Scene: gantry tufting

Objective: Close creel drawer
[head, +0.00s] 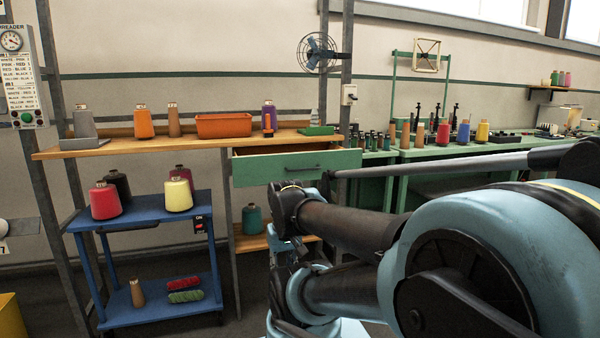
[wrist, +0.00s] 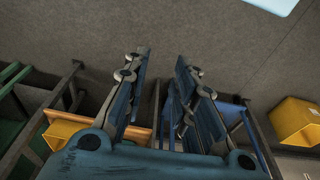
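The creel drawer (head: 300,168) has a green front with a dark handle. It sits under the wooden shelf (head: 120,147) and stands pulled out, with its open top and inside showing in the head view. My arm passes in front of and below its right side. My gripper (wrist: 162,62) shows in the wrist view with its two blue fingers spread apart and nothing between them. It points at the grey floor. The drawer cannot be clearly made out in the wrist view.
A blue cart (head: 140,212) with yarn cones stands left of the drawer. Cones and an orange bin (head: 223,125) stand on the shelf above. A green workbench (head: 450,151) with more cones is at the right. Yellow bins (wrist: 296,120) show in the wrist view.

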